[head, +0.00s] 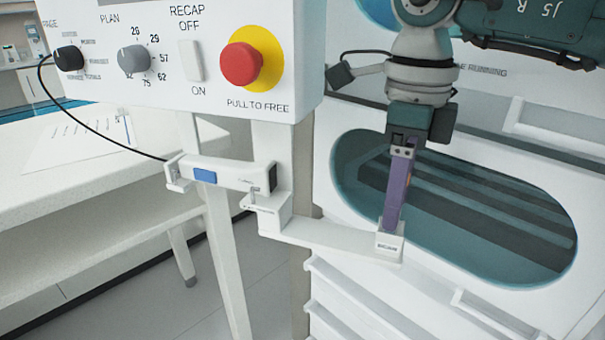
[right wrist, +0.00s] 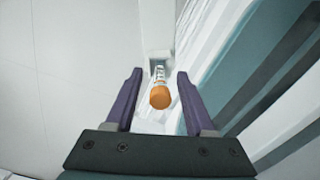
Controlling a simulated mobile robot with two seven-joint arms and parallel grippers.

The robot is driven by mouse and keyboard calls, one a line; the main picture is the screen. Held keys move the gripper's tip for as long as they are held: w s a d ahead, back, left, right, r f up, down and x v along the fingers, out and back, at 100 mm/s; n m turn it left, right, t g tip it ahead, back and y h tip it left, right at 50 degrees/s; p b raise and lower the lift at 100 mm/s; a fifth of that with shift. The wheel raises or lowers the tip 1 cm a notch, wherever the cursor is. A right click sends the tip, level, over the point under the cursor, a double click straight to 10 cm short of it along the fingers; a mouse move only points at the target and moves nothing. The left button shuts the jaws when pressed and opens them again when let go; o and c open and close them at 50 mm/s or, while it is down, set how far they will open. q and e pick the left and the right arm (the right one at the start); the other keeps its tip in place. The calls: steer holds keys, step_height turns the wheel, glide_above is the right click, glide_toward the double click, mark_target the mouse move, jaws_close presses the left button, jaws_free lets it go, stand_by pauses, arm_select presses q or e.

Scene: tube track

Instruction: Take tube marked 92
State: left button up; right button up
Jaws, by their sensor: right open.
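My right gripper (head: 392,215) points down over the small white holder (head: 390,243) at the end of a white bracket. In the right wrist view, my right gripper (right wrist: 158,75) is open. Its two purple fingers stand on either side of an orange-capped tube (right wrist: 160,98) with a white, marked label. There is a visible gap on both sides of the tube. The tube appears to stand in the holder (right wrist: 159,55). I cannot read its number. My left gripper is not in view.
A white control panel with a red stop button (head: 240,64) hangs at the upper left. A white sensor box (head: 228,174) on the bracket has a black cable. A cabinet with an oval window (head: 500,225) stands close behind the gripper. A white table (head: 90,180) is at left.

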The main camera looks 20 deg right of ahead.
jaws_close()
stand_by(0.3)
steer(key=shift+r, duration=0.1)
steer(key=shift+r, duration=0.5)
step_height(320, 180, up, 6)
steer(key=shift+r, duration=0.15)
steer(key=s+b, duration=0.4)
steer(key=s, duration=1.4)
steer(key=shift+a+f, duration=0.25)
steer(key=shift+a, duration=0.1)
